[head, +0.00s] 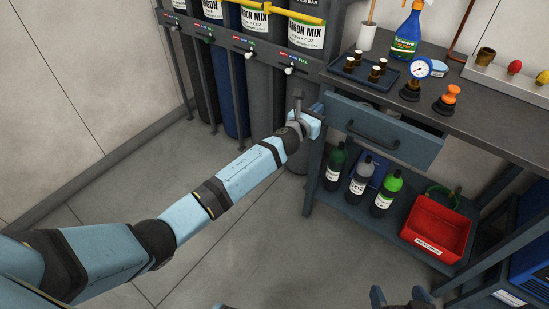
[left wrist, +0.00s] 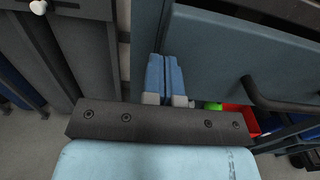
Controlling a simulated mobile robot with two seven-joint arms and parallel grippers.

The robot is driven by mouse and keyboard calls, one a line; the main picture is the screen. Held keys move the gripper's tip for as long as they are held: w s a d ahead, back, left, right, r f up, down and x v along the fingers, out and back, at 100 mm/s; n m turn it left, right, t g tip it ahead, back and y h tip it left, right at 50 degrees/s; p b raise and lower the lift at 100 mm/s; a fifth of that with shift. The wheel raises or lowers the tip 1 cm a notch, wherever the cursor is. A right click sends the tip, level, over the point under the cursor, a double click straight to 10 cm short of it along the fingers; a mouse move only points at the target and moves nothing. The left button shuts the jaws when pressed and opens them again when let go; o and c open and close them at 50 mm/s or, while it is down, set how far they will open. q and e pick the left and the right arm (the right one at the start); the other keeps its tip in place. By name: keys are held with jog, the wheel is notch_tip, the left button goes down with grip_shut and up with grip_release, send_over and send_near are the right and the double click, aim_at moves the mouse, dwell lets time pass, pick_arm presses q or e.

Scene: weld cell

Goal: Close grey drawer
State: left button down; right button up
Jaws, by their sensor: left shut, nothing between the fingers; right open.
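The grey drawer (head: 420,148) is pulled partly out from under the bench top, with a dark gap visible behind its front. Its dark bar handle (head: 372,138) is on the front face. My left gripper (head: 317,109) is shut and empty at the drawer's left end. In the left wrist view, the shut fingers (left wrist: 165,75) are just left of the drawer front (left wrist: 225,50), and the handle (left wrist: 280,104) is further right. I cannot tell whether they touch the drawer. My right gripper (head: 404,296) is open at the bottom edge of the head view, well away from the drawer.
The bench top (head: 460,118) holds a dark tray (head: 352,77) with brass parts, a gauge (head: 419,68) and a spray bottle (head: 407,35). Bottles (head: 359,174) and a red bin (head: 437,226) stand on the lower shelf. Gas cylinders (head: 262,92) stand left. Floor in front is clear.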

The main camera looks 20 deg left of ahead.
aim_at(325, 101)
pick_arm(q)
jog(key=b+x, duration=0.1)
jog(key=x, duration=0.3)
jog(key=shift+w+d+f+b, duration=0.1)
jog(key=shift+w+b, duration=0.1)
jog(key=shift+b, duration=0.1)
jog(key=shift+w+r, duration=0.1)
jog(key=shift+r, duration=0.3)
pick_arm(e)
jog(key=r, duration=0.1)
jog(key=w+a+r+t, duration=0.1)
jog(key=a+r+t+y, duration=0.1)
jog(key=r, duration=0.1)
jog(key=shift+w, duration=0.25)
